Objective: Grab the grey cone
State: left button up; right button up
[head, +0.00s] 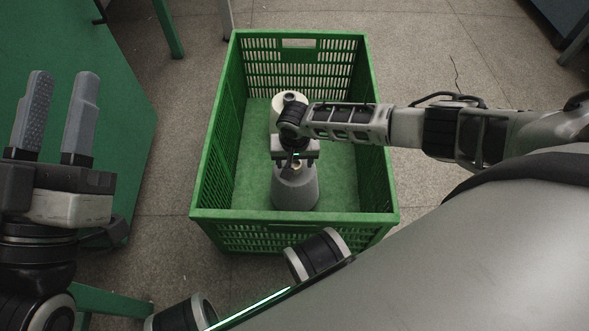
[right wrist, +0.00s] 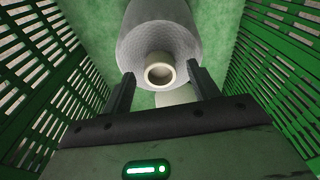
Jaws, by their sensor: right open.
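The grey cone (head: 296,191) stands upright in the near part of the green crate (head: 215,148). In the right wrist view the grey cone (right wrist: 158,32) shows its pale tube end (right wrist: 159,72) pointing at the camera. My right gripper (head: 296,165) is over the cone inside the crate. In the right wrist view its two open fingers (right wrist: 158,82) are on either side of the tube end, with gaps to it. Whether they reach down beside the tube is hard to tell. My left gripper (head: 58,118) is open and empty, left of the crate.
A white cone (head: 289,101) stands behind the grey one in the crate, partly hidden by my right arm. The slotted crate walls rise close around my right gripper. A green table (head: 75,60) is at the left. Bare floor (head: 430,220) lies right of the crate.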

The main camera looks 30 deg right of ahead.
grip_shut()
dwell(1.2)
jog(key=shift+r, duration=0.1)
